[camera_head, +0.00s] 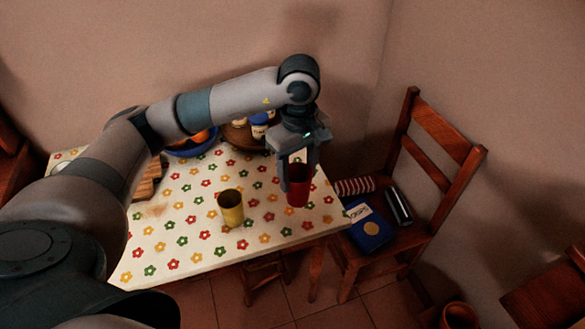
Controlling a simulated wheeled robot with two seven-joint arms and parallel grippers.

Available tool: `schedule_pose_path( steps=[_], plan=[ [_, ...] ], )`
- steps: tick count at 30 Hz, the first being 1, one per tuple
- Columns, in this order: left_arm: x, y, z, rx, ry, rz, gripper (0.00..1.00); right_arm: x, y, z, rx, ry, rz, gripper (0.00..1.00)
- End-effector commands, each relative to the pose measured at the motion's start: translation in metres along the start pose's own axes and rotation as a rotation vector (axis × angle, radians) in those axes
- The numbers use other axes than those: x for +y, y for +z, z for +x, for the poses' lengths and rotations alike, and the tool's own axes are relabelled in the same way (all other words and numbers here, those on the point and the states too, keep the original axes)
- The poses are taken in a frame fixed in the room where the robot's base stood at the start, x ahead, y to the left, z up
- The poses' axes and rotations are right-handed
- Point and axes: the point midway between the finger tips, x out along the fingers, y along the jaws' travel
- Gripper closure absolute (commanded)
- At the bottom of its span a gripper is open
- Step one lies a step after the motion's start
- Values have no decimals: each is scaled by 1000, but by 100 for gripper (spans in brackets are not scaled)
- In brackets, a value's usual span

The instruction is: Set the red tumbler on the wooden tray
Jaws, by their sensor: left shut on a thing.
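A red tumbler (298,193) is held upright in my left gripper (299,172), whose fingers are shut on its sides. The tumbler is over the right part of the flowered table; I cannot tell whether its base touches the cloth. A round wooden piece (232,139) with jars on it stands at the back of the table, partly behind my arm. A flat wooden piece (150,182) lies at the table's left, mostly hidden by my arm. I cannot tell which of these is the wooden tray. My right gripper is not in view.
A yellow cup (231,208) stands on the flowered table (165,262), left of the tumbler. A blue bowl (193,147) with orange fruit is at the back. A wooden chair (415,238) on the right holds a blue box (369,228). The table's front left is clear.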

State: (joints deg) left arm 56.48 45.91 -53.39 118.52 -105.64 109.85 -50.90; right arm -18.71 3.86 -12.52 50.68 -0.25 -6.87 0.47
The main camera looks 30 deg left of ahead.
Motion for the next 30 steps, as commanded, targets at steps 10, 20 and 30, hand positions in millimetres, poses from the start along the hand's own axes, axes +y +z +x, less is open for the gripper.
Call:
schedule_pose_path(
  steps=[10, 20, 30],
  plan=[
    [-12, 39, -6, 5, 9, 544, 83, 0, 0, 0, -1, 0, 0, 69],
    [-32, 73, -8, 2, 2, 1083, 83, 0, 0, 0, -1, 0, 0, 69],
    [-36, 77, -7, -2, -2, 1167, 83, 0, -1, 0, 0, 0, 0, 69]
  ],
)
